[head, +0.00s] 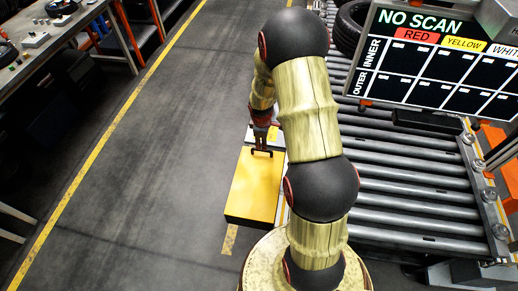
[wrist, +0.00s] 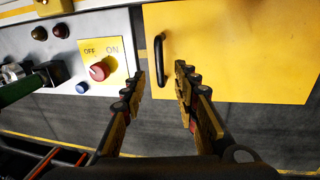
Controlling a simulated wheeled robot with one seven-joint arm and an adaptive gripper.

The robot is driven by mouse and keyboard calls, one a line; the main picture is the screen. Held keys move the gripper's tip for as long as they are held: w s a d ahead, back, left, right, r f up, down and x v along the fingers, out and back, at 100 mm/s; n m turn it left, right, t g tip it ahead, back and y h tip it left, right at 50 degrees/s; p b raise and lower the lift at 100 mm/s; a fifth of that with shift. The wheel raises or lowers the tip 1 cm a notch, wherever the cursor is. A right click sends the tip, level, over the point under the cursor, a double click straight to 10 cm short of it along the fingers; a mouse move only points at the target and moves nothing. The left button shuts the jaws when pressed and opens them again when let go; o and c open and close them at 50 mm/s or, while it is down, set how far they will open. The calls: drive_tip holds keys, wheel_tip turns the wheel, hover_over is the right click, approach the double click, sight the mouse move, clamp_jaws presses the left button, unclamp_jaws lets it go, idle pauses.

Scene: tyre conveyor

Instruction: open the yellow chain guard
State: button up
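The yellow chain guard (head: 254,188) is a flat yellow cover beside the roller conveyor in the head view. In the wrist view its yellow panel (wrist: 240,55) fills the upper right and looks closed. A black bar handle (wrist: 159,60) stands near its left edge; it also shows in the head view (head: 262,152). My gripper (wrist: 161,72) is open, with one finger on each side of the handle in the picture. I cannot tell whether the fingers touch it or how far above it they are. In the head view my gripper (head: 263,140) is over the handle end.
A control panel (wrist: 60,75) with a red OFF/ON knob (wrist: 99,71) and a blue button (wrist: 82,87) adjoins the guard's left. The roller conveyor (head: 410,190) and a NO SCAN display (head: 435,60) are on the right. The floor (head: 140,180) left of the guard is clear.

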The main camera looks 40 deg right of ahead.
drive_tip(key=shift+w+d+f+b, duration=0.2)
drive_tip(key=shift+f+b, duration=0.05)
drive_tip(key=shift+f, duration=1)
drive_tip(key=shift+w+d+f+b, duration=0.2)
drive_tip(key=shift+f+b, duration=0.05)
drive_tip(key=shift+f, duration=1.05)
drive_tip(key=shift+w+d+f+b, duration=0.2)
drive_tip(key=shift+f+b, duration=0.05)
drive_tip(key=shift+f, duration=1)
drive_tip(key=shift+c, duration=1.2)
clamp_jaws()
